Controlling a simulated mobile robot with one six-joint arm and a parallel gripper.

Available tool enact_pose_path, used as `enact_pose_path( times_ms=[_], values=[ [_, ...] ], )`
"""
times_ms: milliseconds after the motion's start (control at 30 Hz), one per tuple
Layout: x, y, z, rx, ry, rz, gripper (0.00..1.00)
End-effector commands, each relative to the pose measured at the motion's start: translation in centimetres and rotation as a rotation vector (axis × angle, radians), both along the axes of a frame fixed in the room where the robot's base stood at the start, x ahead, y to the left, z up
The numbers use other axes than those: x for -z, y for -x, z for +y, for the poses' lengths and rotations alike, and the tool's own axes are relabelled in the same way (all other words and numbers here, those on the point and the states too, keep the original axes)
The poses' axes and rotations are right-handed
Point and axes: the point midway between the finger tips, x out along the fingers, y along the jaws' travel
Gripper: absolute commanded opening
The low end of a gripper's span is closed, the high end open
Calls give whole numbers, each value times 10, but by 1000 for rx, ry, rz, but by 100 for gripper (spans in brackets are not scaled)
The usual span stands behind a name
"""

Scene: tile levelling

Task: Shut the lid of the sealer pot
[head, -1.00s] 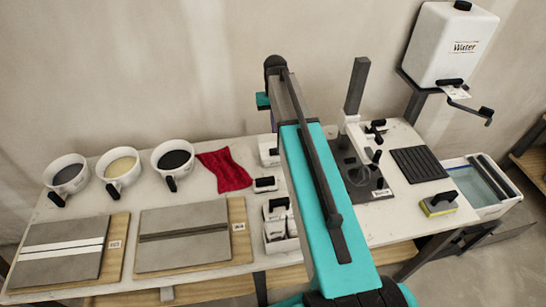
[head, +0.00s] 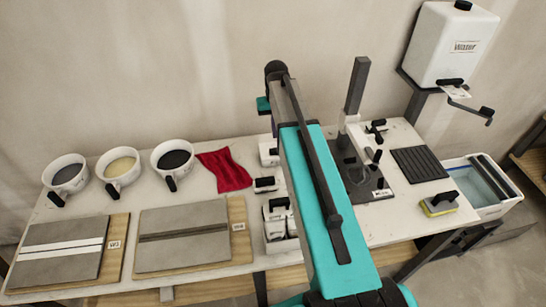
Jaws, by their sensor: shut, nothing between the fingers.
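I cannot tell for sure which thing is the sealer pot. Several small white containers with dark parts stand in the middle of the table, partly hidden by my arm: one at the back (head: 268,150), a small one in front of it (head: 265,184), and one with a black handle (head: 277,206) nearest the front edge. Whether any has an open lid is too small or hidden to tell. My arm rises across the middle of the head view. My gripper is not visible; it seems to be hidden behind the arm.
Three white bowls (head: 122,166) with grey, cream and black contents stand back left, beside a red cloth (head: 224,170). Two tile boards (head: 62,250) lie in front. A dark stand (head: 356,90), black ribbed mat (head: 419,163), sponge (head: 438,205) and water tank (head: 452,45) are right.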

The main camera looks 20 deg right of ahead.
Motion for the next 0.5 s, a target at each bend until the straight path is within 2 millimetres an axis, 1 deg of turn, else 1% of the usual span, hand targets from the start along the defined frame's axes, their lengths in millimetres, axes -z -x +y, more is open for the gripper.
enact_pose_path(
  times_ms=[167,500],
  values=[
    [1,1,0,0,0,0,0],
    [9,7,1,0,0,1,0]
  ],
)
